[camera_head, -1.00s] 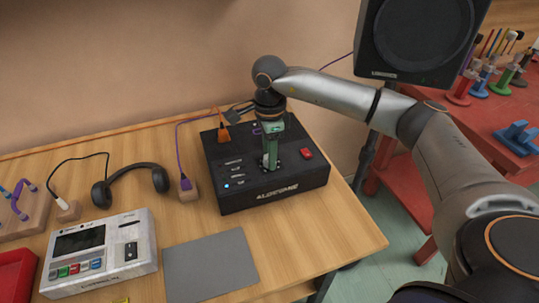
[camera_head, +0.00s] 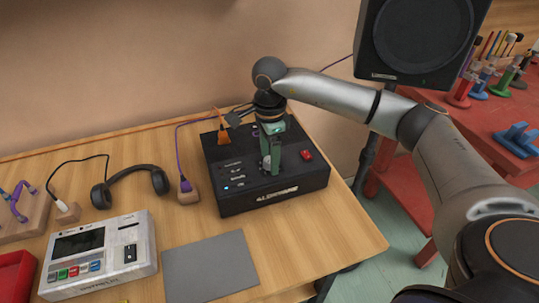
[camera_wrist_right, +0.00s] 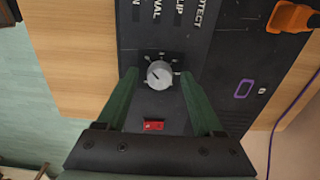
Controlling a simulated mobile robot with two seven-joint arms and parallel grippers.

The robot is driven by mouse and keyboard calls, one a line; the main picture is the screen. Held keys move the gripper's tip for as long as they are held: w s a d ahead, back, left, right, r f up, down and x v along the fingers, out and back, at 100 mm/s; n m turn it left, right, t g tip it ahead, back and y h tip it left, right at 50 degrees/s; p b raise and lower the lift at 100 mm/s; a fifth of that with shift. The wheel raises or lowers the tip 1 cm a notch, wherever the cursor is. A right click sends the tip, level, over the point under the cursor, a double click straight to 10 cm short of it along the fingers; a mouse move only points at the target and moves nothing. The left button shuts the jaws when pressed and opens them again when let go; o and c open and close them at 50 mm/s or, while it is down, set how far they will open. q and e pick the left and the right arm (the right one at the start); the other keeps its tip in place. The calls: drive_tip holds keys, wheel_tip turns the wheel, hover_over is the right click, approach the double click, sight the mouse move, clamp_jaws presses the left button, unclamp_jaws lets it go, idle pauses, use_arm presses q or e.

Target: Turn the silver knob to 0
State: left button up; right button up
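The silver knob (camera_wrist_right: 159,74) sits on the top of a black amplifier-like box (camera_head: 230,190), with small white marks around it. My right gripper (camera_wrist_right: 160,78) points down over the box with its green fingers open. In the right wrist view the knob lies between the two fingertips, with a gap on each side. In the head view the fingers stand close to the knob and partly hide it. The knob's pointer and scale figures are too small to read surely. My left gripper is not in view.
A red switch (camera_head: 306,155) is next to the knob. An orange plug (camera_head: 223,136) is in the box. A purple cable plug, headphones (camera_head: 130,182), a white device (camera_head: 100,255) and a grey mat (camera_head: 210,266) lie to the left. A speaker (camera_head: 418,38) stands behind right.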

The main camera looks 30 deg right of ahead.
drive_tip(key=shift+r, duration=0.1)
wheel_tip(320, 180, up, 12)
drive_tip(key=shift+r, duration=0.15)
idle(0.5)
idle(0.4)
